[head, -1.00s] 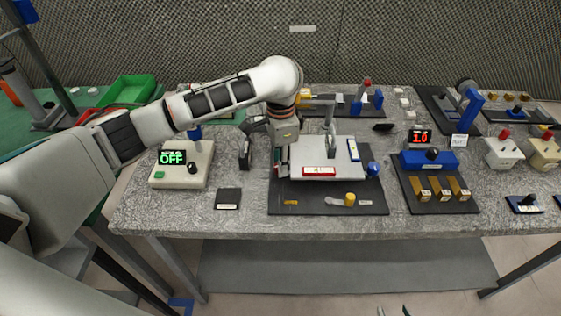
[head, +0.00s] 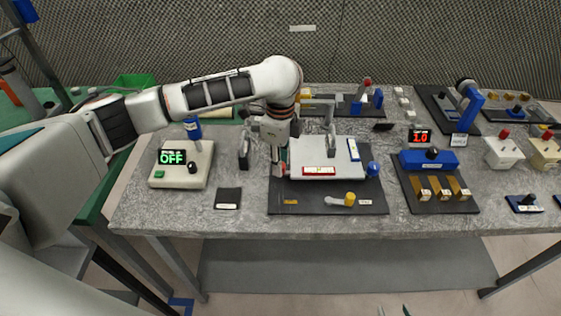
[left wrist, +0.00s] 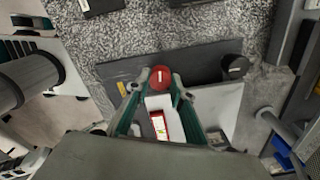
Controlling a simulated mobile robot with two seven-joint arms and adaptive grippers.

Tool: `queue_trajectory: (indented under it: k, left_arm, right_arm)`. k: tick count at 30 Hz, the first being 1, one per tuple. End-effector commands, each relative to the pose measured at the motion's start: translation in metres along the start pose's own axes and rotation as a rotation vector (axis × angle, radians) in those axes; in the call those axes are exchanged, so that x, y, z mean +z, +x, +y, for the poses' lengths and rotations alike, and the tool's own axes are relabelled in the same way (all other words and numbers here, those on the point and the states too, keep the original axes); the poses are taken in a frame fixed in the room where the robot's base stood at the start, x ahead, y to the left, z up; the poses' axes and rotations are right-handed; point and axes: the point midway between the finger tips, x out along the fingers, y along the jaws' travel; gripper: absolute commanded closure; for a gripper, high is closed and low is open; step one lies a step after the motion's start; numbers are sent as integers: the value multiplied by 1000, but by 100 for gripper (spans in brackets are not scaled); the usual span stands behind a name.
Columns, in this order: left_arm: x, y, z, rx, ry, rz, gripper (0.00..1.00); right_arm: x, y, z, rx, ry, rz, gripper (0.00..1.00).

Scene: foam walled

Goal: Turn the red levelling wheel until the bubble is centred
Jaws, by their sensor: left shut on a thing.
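The white levelling plate (head: 340,160) sits on a dark base board (head: 300,205). A red-framed level vial (head: 319,171) lies at the plate's front edge; it also shows in the left wrist view (left wrist: 160,126). The bubble's position is too small to tell. My left gripper (head: 279,168) is at the plate's left side, pointing down. In the left wrist view its fingers (left wrist: 157,80) are shut on the red wheel (left wrist: 160,77), one on each side. The wheel has a white mark on top. My right gripper (head: 395,311) shows only two fingertips, apart, at the bottom edge.
A yellow knob with a grey lever (head: 349,199) is at the board's front, and a blue ball (head: 373,168) at the plate's right. An OFF display box (head: 182,172) stands left. A blue device (head: 430,159) stands right. The front table strip is mostly clear.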

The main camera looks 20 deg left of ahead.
Motion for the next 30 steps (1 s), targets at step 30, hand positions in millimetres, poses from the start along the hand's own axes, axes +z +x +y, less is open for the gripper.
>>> queue_trajectory:
  k: [30]
  left_arm:
    - [0,-2,0,-1,45,0,70]
  right_arm:
    - [2,0,0,0,-2,-3,60]
